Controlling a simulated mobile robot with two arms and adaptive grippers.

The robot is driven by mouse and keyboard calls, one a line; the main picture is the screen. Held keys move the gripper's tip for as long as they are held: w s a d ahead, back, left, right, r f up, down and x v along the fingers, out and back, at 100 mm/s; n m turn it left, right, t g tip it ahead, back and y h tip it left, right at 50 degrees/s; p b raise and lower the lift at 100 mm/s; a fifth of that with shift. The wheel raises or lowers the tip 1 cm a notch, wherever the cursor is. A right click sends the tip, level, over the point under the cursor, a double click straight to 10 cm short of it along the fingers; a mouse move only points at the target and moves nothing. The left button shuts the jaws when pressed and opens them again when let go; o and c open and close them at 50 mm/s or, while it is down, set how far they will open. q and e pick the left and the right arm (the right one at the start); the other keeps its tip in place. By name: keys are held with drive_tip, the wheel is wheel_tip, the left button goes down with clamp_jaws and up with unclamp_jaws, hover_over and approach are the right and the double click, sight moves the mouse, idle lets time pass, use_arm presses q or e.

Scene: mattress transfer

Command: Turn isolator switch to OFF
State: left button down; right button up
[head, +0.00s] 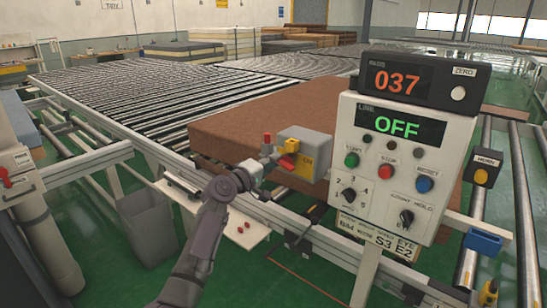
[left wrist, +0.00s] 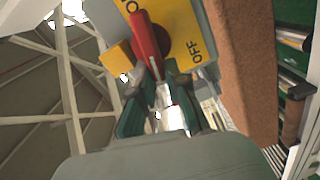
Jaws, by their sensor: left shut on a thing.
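The isolator switch is a grey box with a yellow face (head: 305,168), beside the brown slab in the head view. Its yellow face (left wrist: 183,22) fills the top of the left wrist view. An OFF label is to the right of the red handle (left wrist: 148,40); a partly hidden label is at the upper left. The red handle also shows in the head view (head: 288,163). My left gripper (head: 262,165) is at the switch. In the left wrist view its fingers (left wrist: 154,85) are shut on the handle's near end. My right gripper is not in view.
A control panel (head: 398,205) with a display reading OFF stands right of the switch. The brown slab (head: 225,125) lies on the roller conveyor (head: 110,95). A grey bin (head: 148,230) and a white shelf (head: 232,228) are near my left arm. Green floor is open below.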

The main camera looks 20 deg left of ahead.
use_arm(q)
drive_tip(key=shift+d+f+n+p, duration=0.2)
drive_tip(key=shift+f+n+p, duration=0.3)
drive_tip(key=shift+n, duration=0.6)
drive_tip(key=shift+f, duration=0.15)
drive_tip(key=c, duration=1.2)
unclamp_jaws()
drive_tip(key=shift+o, duration=0.2)
drive_tip(key=shift+r, duration=0.2)
drive_tip(key=shift+a+r, duration=0.1)
drive_tip(key=v, duration=1.2)
